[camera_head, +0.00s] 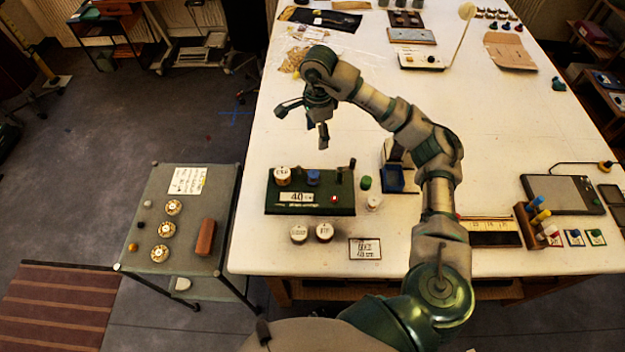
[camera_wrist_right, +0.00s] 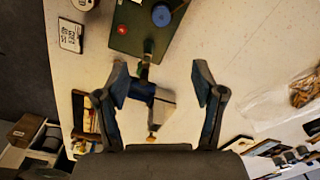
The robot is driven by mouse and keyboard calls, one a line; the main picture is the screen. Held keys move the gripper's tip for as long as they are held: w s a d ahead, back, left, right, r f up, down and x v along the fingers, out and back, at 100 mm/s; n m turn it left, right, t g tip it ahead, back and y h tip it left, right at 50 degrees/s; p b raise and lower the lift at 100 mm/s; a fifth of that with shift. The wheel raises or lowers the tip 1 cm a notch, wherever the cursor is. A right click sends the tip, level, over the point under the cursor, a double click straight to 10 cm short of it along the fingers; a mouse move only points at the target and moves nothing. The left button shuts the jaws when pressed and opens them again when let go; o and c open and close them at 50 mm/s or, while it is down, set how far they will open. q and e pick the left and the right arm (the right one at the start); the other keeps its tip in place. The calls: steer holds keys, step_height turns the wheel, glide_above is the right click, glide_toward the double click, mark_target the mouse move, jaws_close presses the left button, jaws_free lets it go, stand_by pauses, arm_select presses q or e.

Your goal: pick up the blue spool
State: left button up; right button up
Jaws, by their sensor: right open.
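The blue spool (camera_head: 313,177) stands on top of a green device (camera_head: 340,207), between a white labelled spool (camera_head: 282,175) and a dark post. In the right wrist view a round blue top, likely the same spool (camera_wrist_right: 161,15), shows near the upper edge on the green device (camera_wrist_right: 137,38). My right gripper (camera_head: 303,124) is open and empty, above and beyond the device in the head view. Its two spread fingers also show in the right wrist view (camera_wrist_right: 161,76), with the blue top beyond them. My left gripper is not in view.
A green spool (camera_head: 365,183), a white spool (camera_head: 374,202) and a blue box (camera_head: 393,179) stand right of the device. Two white labelled spools (camera_head: 311,233) and a card (camera_head: 365,248) lie in front. A side table (camera_head: 190,245) stands left. The white table (camera_head: 520,130) is clear at right centre.

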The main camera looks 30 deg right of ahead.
steer(key=b, duration=0.1)
glide_toward(313, 173)
steer(key=f, duration=0.1)
steer(key=f+p, duration=0.1)
steer(key=f, duration=0.3)
steer(key=shift+d+f, duration=0.15)
steer(key=shift+d, duration=0.25)
steer(key=f, duration=0.1)
steer(key=f+p, duration=0.1)
steer(key=f, duration=0.1)
steer(key=f+p, duration=0.1)
steer(key=f, duration=0.1)
steer(key=shift+a, duration=0.4)
steer(key=shift+f, duration=0.2)
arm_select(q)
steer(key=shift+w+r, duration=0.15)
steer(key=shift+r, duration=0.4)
arm_select(e)
steer(key=c, duration=0.9)
